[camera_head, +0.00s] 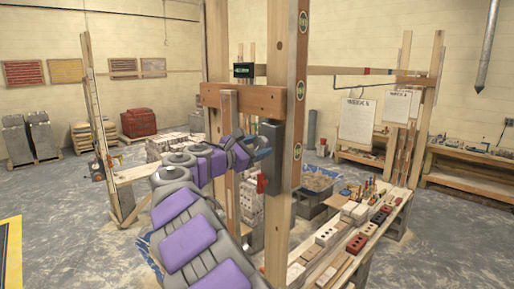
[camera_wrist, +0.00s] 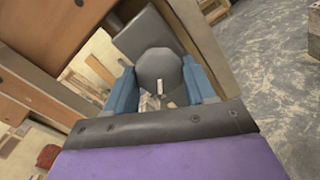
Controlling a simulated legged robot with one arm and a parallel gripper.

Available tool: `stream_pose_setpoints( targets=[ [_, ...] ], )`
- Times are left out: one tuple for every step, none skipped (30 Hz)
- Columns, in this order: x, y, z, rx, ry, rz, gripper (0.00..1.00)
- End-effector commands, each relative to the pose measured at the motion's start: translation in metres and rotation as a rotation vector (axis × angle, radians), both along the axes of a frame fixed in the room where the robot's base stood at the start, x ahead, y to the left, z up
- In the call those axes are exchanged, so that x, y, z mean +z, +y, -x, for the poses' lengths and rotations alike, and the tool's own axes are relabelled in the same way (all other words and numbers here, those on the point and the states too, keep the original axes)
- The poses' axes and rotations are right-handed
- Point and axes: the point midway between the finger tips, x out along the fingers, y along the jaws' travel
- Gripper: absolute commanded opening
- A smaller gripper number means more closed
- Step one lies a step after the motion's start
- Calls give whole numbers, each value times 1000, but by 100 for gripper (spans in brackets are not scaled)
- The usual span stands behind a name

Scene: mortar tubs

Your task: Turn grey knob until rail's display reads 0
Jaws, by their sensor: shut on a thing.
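The grey knob (camera_wrist: 158,66) is a faceted round piece with a small white mark, in the middle of the wrist view. My gripper (camera_wrist: 160,84) has its blue fingers on either side of the knob and is shut on it. In the head view my gripper (camera_head: 261,153) is at the grey box (camera_head: 272,132) on the wooden post, and the knob is hidden there. The rail's display (camera_head: 243,70) is a small dark box with a green readout above the wooden rail (camera_head: 250,97). Its digits are too small to read.
Tall wooden posts (camera_head: 287,60) stand close around my arm. A red handle (camera_head: 261,183) hangs below the grey box. A plank bench (camera_head: 345,250) with bricks and tools is at right. A tub (camera_head: 315,184) stands behind the posts. Open floor lies at left.

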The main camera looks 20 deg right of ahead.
Motion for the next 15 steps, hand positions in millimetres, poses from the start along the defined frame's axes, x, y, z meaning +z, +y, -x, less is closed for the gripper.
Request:
stream_pose_setpoints(
  targets=[
    [-6, 0, -1, -1, 9, -7, 24],
    [-6, 0, -1, -1, 10, -6, 24],
    [-6, 0, -1, -1, 11, -6, 24],
    [-6, 0, -1, -1, 11, -6, 24],
    [-6, 0, -1, -1, 11, -6, 24],
    [-6, 0, -1, -1, 11, -6, 24],
    [-6, 0, -1, -1, 11, -6, 24],
    [-6, 0, -1, -1, 11, -6, 24],
    [-6, 0, -1, -1, 11, -6, 24],
    [-6, 0, -1, -1, 10, -6, 24],
    [-6, 0, -1, -1, 10, -6, 24],
    [-6, 0, -1, -1, 10, -6, 57],
    [-5, 0, -1, -1, 10, -6, 60],
    [-5, 0, -1, 0, 8, -5, 63],
    [-4, 0, -1, -1, 8, -5, 67]
  ],
)
